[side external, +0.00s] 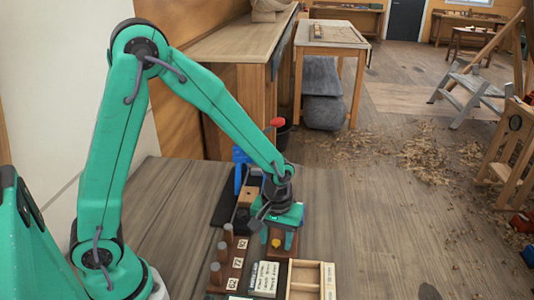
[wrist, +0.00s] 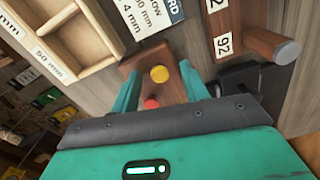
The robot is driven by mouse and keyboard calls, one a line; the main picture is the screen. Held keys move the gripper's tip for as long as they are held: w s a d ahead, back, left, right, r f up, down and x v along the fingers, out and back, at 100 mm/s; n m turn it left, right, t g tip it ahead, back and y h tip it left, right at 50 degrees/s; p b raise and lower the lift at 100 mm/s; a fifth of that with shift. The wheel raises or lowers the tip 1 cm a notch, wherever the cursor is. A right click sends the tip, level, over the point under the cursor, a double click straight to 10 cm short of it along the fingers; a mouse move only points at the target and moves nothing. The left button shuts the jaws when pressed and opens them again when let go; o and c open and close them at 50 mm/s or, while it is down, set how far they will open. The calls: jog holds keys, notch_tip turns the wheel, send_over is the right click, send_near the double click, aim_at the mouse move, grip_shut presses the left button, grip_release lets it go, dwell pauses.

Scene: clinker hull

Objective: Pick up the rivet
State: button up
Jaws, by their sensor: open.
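A small brown wooden block (wrist: 172,84) holds a round yellow head (wrist: 159,74) and a round red head (wrist: 151,103) in the wrist view. They look like rivet heads, but which one the task names I cannot tell. In the side view the yellow head (side external: 276,243) shows at the front of the block, below my gripper (side external: 277,240). My gripper (wrist: 160,76) is open, its teal fingers pointing down on either side of the block, with nothing visibly clasped. Contact cannot be told.
A peg board (side external: 225,274) with several upright brown pegs and number labels stands left of the block. A printed card (side external: 266,279) and a compartmented wooden tray (side external: 305,283) lie in front. A blue upright tool (side external: 240,165) stands behind. The bench at right is clear.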

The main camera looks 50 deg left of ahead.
aim_at(277, 241)
dwell(0.3)
grip_shut()
jog(key=shift+r, duration=0.15)
jog(key=shift+r, duration=0.4)
notch_tip(277, 241, up, 3)
jog(key=shift+w, duration=0.1)
jog(key=s+d+r, duration=0.7)
jog(key=s+d, duration=0.1)
jog(key=shift+d, duration=0.3)
jog(key=shift+w+a, duration=0.1)
dwell(0.4)
